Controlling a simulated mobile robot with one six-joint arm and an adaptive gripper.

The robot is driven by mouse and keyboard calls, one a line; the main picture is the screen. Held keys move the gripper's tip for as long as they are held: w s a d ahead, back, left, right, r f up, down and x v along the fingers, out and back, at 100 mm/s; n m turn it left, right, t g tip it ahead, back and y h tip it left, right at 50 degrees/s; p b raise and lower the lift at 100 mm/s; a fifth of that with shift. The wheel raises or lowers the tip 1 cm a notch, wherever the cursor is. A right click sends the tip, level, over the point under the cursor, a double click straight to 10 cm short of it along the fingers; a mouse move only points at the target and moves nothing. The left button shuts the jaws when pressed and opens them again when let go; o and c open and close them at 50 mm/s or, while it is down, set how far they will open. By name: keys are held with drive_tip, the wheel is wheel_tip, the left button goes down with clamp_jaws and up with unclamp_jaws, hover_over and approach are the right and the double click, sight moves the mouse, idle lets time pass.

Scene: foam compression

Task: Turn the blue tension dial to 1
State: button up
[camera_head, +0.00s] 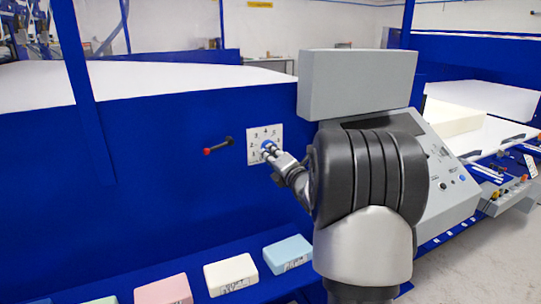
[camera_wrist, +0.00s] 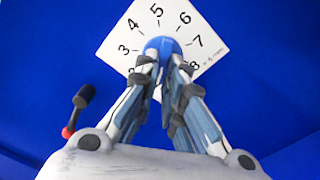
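The blue tension dial (camera_head: 266,146) sits on a white number plate (camera_head: 251,148) on the blue machine wall. In the wrist view the dial (camera_wrist: 162,46) is at top centre, and the plate (camera_wrist: 126,33) looks tilted, with the numbers 3 to 8 legible around it. My gripper (camera_head: 269,151) is at the dial. In the wrist view its two fingers (camera_wrist: 163,64) lean inward, with their tips on either side of the dial, and look closed on it. The fingers cover the lower part of the plate. I cannot make out a pointer mark on the dial.
A black lever with a red knob (camera_head: 218,146) sticks out left of the plate. A grey box (camera_head: 357,84) and a sloped control console (camera_head: 445,185) stand close to my arm. Blue (camera_head: 288,254), cream (camera_head: 231,274) and pink (camera_head: 163,292) foam blocks lie on the low ledge.

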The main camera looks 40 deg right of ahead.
drive_tip(key=o, duration=0.4)
drive_tip(key=v, duration=1.2)
drive_tip(key=shift+s, duration=0.1)
